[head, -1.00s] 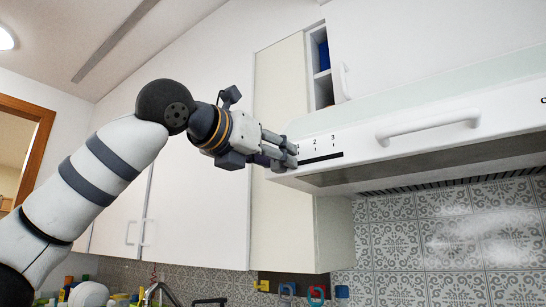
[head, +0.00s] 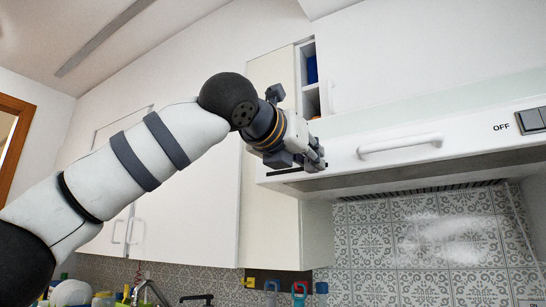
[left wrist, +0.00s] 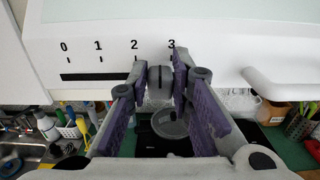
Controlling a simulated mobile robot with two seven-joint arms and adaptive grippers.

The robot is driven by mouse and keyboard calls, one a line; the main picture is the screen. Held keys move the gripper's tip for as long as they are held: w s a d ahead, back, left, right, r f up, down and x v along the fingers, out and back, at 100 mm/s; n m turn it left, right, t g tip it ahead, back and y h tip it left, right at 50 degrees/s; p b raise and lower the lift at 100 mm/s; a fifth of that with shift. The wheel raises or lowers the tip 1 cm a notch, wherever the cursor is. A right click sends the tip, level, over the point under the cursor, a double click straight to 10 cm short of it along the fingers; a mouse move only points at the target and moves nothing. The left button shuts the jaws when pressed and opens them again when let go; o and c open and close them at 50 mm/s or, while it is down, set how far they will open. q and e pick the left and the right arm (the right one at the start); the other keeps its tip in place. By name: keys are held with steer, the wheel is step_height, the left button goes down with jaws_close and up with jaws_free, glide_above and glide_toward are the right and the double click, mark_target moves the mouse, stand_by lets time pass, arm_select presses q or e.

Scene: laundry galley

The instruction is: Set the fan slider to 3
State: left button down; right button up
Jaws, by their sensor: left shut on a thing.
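The fan slider's black slot (left wrist: 95,76) runs along the front of the white range hood (head: 400,135), under the marks 0, 1, 2 and 3 (left wrist: 171,44). My left gripper (head: 318,160) is at the right part of the slot. In the left wrist view, its purple-padded fingers (left wrist: 163,85) are shut on the grey slider knob (left wrist: 160,82). The knob appears between marks 2 and 3, close to 3; its exact setting is hard to tell. In the head view my gripper hides the knob and the numbers. My right gripper is out of view.
A white hood handle (head: 400,145) is to the right of my gripper, with a switch (head: 530,121) marked OFF farther right. Tall white cabinets (head: 190,150) stand on the left. Counter items (left wrist: 65,125) lie well below.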

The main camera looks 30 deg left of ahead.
arm_select(q)
steer(key=shift+w+d, duration=0.55)
steer(key=shift+d, duration=0.25)
steer(key=c, duration=1.7)
jaws_free()
steer(key=shift+o, duration=1.3)
steer(key=shift+d, duration=0.2)
steer(key=shift+a, duration=0.15)
steer(key=s, duration=1.2)
steer(key=shift+a, duration=0.4)
